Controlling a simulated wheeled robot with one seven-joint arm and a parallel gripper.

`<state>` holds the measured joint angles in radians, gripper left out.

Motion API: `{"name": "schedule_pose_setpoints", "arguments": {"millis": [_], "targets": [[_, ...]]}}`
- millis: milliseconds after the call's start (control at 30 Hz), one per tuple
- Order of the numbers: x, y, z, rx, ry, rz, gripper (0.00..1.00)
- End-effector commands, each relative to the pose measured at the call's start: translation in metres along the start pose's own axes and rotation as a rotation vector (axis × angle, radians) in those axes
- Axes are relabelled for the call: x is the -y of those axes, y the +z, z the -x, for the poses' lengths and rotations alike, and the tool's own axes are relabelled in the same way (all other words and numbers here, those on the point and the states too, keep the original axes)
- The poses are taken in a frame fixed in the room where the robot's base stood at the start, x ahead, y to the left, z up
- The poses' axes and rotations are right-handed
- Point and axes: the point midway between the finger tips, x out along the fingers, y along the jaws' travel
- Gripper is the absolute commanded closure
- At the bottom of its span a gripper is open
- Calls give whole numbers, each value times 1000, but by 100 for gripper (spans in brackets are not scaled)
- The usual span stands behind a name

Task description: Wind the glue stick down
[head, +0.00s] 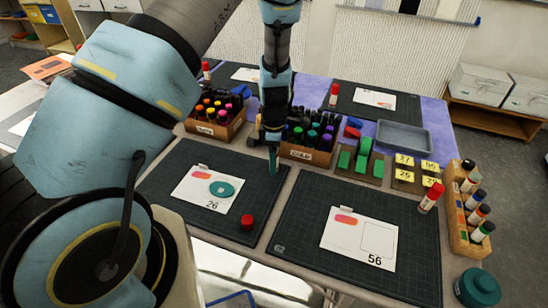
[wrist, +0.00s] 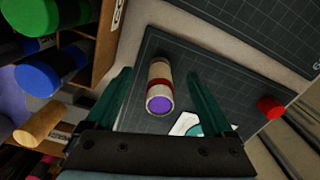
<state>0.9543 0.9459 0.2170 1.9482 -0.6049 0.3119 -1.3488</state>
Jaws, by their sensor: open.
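A glue stick (wrist: 158,82) with a pale body, a red band and an uncapped purple end shows between my gripper's teal fingers in the wrist view. The purple glue faces the camera. My gripper (wrist: 161,76) is open, with a gap showing on each side of the stick. In the head view my gripper (head: 272,172) hangs over the back right of the near-left mat (head: 170,222); I cannot make out the stick there. A red cap (head: 247,222) lies on that mat's front right and also shows in the wrist view (wrist: 269,107).
The mat holds a card marked 26 (head: 196,200) with a teal disc (head: 222,189). A marker crate (head: 306,153) stands close behind my gripper, another (head: 213,131) to its left. A capped glue stick (head: 431,197) stands at the right mat (head: 290,215).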

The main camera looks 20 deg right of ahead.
Motion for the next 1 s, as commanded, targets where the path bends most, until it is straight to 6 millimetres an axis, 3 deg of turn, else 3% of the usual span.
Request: {"name": "schedule_pose_setpoints", "arguments": {"millis": [100,567,1000], "targets": [[0,0,0,0,0,0,0],[0,0,1,0,0,0,0],[0,0,24,0,0,0,0]]}}
